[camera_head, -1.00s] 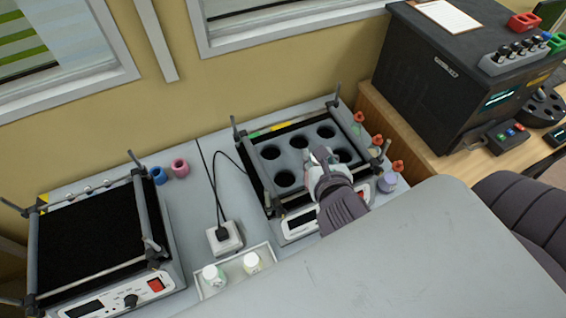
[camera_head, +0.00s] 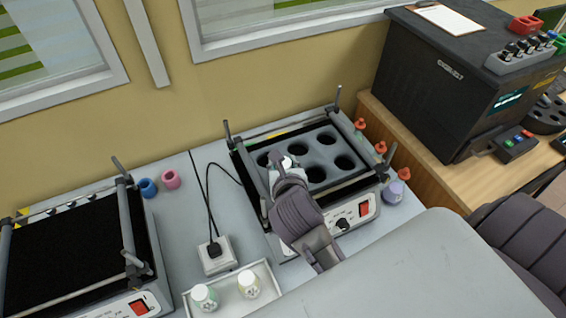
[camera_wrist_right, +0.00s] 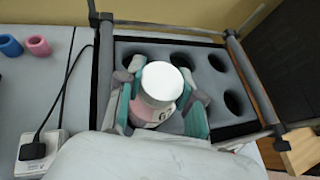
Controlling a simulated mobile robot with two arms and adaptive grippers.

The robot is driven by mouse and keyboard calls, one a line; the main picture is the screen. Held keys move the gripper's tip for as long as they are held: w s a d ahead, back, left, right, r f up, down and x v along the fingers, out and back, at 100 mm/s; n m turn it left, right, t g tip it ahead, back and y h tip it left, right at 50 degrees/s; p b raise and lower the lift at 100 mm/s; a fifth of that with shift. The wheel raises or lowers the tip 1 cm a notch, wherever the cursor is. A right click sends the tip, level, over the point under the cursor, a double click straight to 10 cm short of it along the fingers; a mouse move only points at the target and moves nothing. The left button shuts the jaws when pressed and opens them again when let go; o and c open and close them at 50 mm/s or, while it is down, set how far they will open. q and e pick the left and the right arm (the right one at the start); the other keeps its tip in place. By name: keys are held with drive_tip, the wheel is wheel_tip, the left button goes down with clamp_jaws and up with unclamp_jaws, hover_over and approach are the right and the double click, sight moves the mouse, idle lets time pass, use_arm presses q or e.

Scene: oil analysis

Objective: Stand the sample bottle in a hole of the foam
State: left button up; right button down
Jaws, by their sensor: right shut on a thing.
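The sample bottle (camera_wrist_right: 157,100) has a white cap and a pinkish body with a dark-marked label. My right gripper (camera_wrist_right: 160,108) is shut on it, with one finger on each side. In the head view the right gripper (camera_head: 286,170) is over the left part of the grey foam (camera_head: 296,148), and only the bottle's white cap shows. The foam has several round dark holes and lies in the shaker frame. The bottle's base is hidden, so I cannot tell whether it is in a hole. My left gripper is not in view.
Upright posts and bars (camera_head: 368,140) surround the foam. A white tray (camera_head: 270,272) with two white-capped bottles stands in front. A second shaker (camera_head: 70,255) is at left. A power adapter (camera_head: 214,255) with a black cable lies between them.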

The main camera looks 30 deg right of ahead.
drive_tip(key=shift+f, duration=0.2)
drive_tip(key=c, duration=0.7)
unclamp_jaws()
drive_tip(key=shift+r, duration=0.1)
